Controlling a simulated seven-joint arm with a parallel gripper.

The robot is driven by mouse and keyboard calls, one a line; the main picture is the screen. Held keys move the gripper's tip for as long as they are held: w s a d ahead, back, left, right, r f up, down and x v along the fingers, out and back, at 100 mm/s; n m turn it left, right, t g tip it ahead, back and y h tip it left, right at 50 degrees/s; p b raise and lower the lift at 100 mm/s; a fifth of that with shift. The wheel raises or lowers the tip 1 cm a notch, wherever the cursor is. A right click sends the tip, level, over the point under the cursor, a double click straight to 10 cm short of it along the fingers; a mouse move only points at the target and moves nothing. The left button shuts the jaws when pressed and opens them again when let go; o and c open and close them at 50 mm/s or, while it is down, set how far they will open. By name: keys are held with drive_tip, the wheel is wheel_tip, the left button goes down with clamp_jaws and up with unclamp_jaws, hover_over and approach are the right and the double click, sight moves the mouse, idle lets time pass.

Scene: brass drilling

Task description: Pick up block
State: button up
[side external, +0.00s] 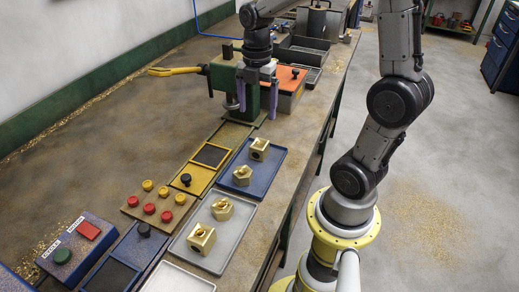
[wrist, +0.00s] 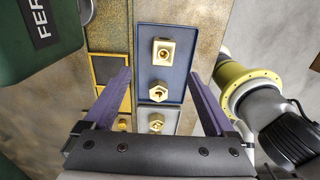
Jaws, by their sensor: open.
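Two brass blocks sit on the blue tray (side external: 270,170). One is a square block with a round hole (side external: 259,149), also seen in the wrist view (wrist: 163,51). The other is a hexagonal block (side external: 242,175), which shows in the wrist view too (wrist: 158,92). Two more brass blocks, a near one (side external: 201,238) and a far one (side external: 222,209), sit on the grey tray (side external: 225,248). My gripper (side external: 257,104) is open and empty, above and beyond the blue tray in the side view. In the wrist view, its purple fingers (wrist: 160,75) frame the blue tray from above.
A green machine (side external: 222,78) with a yellow handle (side external: 172,71) stands beside my gripper. An orange-topped box (side external: 290,80) is behind. Yellow and red knobs (side external: 150,209) and a blue control box (side external: 75,245) lie left of the trays. The bench's right edge runs past the trays.

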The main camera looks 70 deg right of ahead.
hover_over(259, 144)
drive_tip(key=f, duration=0.7)
drive_tip(key=shift+w+a+f, duration=0.1)
drive_tip(key=shift+a+f, duration=0.1)
drive_tip(key=shift+s+f, duration=0.15)
drive_tip(key=shift+f, duration=1.2)
drive_tip(key=shift+s+f, duration=0.15)
drive_tip(key=shift+f, duration=1.15)
drive_tip(key=shift+c, duration=0.3)
clamp_jaws()
drive_tip(key=shift+r, duration=0.1)
